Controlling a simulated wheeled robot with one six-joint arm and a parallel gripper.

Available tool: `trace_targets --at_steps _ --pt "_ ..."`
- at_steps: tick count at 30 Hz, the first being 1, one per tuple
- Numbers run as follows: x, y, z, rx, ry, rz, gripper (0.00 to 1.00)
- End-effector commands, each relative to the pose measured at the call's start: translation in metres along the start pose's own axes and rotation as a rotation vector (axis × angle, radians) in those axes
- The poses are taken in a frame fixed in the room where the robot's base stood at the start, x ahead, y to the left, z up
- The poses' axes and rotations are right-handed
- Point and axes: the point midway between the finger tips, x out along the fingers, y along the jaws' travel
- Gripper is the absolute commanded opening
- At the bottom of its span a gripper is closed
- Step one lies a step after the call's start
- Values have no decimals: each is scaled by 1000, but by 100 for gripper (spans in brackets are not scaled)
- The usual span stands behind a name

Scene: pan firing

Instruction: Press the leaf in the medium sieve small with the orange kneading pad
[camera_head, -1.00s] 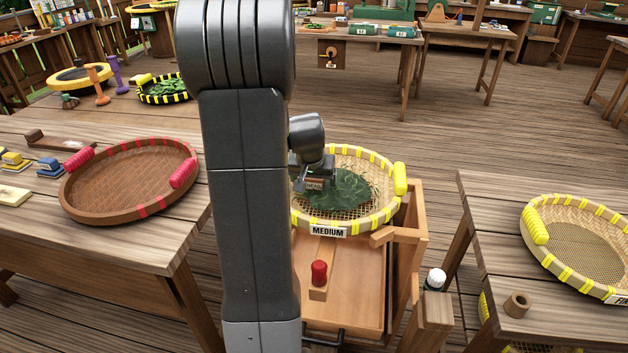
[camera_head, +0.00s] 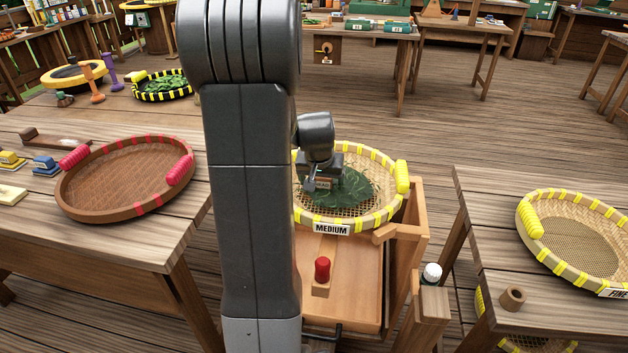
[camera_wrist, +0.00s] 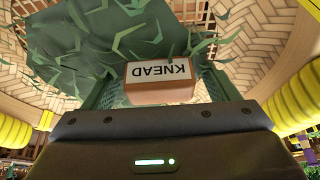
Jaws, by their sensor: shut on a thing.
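The medium sieve (camera_head: 391,205) is a round woven basket with yellow wraps and a "MEDIUM" label, set on a wooden stand. A dark green heap of leaf (camera_head: 352,190) lies in it; the leaf also fills the upper left of the wrist view (camera_wrist: 95,40). My gripper (camera_head: 322,187) is over the leaf, inside the rim. It is shut on the orange kneading pad (camera_wrist: 160,92), whose white "KNEAD" label faces the wrist camera. The pad is close to the leaf; its underside is hidden, so I cannot tell whether it touches.
A brown sieve with red grips (camera_head: 110,208) is on the left table. A fine sieve (camera_head: 525,240) and a small ring (camera_head: 512,299) are on the right table. A red knob (camera_head: 322,268) stands in front of the medium sieve. Yellow grips (camera_head: 402,177) rise at its rim.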

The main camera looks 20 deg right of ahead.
Motion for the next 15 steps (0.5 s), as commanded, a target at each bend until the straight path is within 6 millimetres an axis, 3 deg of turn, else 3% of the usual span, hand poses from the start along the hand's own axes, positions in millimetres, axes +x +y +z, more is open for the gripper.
trace_targets --at_steps 10,15 --pt "1 2 0 -1 -2 1 31" --pt "-8 2 -4 -1 -1 1 31"
